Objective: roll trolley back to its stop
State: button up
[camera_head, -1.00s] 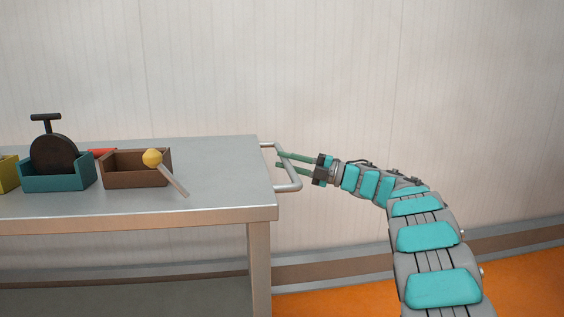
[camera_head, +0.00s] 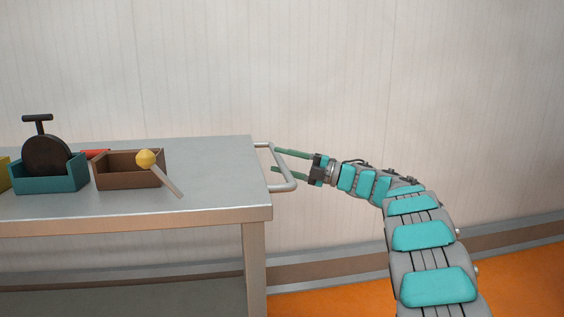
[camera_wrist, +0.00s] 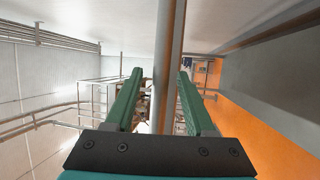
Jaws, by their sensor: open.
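The trolley (camera_head: 205,205) is a grey metal table at the left of the head view. Its tubular handle (camera_head: 287,178) sticks out from its right end. My gripper (camera_head: 276,160) is at the handle from the right, with its green fingers spread apart. In the wrist view, the handle bar (camera_wrist: 169,60) runs upright between the open fingers (camera_wrist: 160,76), with gaps visible on both sides. The trolley's wheels and its stop are not visible.
On the trolley top stand a brown bin (camera_head: 115,173) with a yellow-knobbed lever (camera_head: 147,160), a teal bin (camera_head: 50,180) holding a dark round part (camera_head: 46,155), and a red item (camera_head: 95,153). A pale wall (camera_head: 450,90) is behind; the orange floor (camera_head: 340,303) is clear at lower right.

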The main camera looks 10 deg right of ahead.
jog(key=v, duration=0.7)
jog(key=shift+d+b, duration=0.2)
jog(key=shift+b, duration=0.1)
